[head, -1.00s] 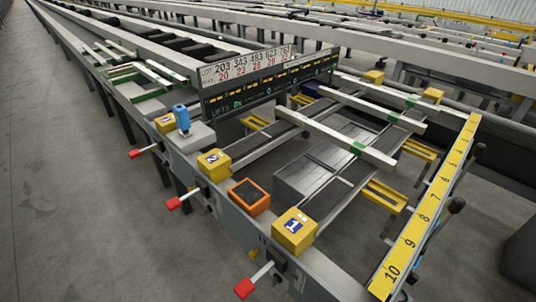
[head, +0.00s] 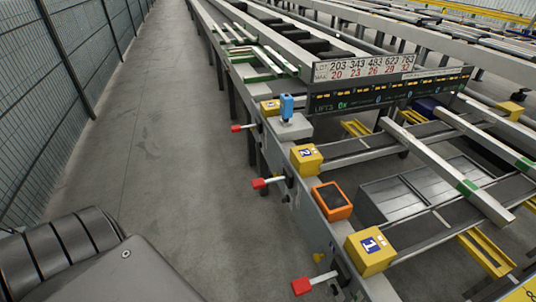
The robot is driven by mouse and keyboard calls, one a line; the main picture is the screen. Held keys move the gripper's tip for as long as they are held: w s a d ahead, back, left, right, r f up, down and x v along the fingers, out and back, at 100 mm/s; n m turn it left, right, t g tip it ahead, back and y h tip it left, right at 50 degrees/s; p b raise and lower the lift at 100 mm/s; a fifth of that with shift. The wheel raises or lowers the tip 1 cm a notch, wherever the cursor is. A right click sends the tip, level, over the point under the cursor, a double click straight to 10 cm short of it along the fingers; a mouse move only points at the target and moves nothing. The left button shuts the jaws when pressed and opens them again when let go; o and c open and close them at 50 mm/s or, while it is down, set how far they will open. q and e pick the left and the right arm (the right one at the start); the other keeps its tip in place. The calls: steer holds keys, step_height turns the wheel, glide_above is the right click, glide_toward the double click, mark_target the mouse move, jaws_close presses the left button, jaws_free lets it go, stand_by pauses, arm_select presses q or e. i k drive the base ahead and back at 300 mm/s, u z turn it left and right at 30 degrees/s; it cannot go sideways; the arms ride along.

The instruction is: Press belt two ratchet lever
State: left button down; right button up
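The yellow box marked 2 (head: 306,158) sits on the table's front rail in the head view. Below and left of it, a lever with a red grip (head: 260,183) sticks out from the rail toward the aisle. A similar red-gripped lever (head: 302,286) is by the yellow box marked 1 (head: 370,250), nearer to me. Another red-gripped lever (head: 237,128) is farther along, by a third yellow box (head: 270,107). Neither gripper shows. A dark grey part of my own body fills the bottom left corner, well apart from the levers.
An orange box with a dark top (head: 332,200) sits between boxes 1 and 2. A blue device (head: 287,106) stands on a grey block. A display board (head: 390,90) stands behind. The concrete aisle (head: 150,160) on the left is clear up to a mesh fence (head: 45,90).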

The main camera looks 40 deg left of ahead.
mark_target(258, 183)
steer(key=z, duration=1.8)
steer(key=k, duration=0.95)
steer(key=u, duration=2)
steer(key=i, duration=0.5)
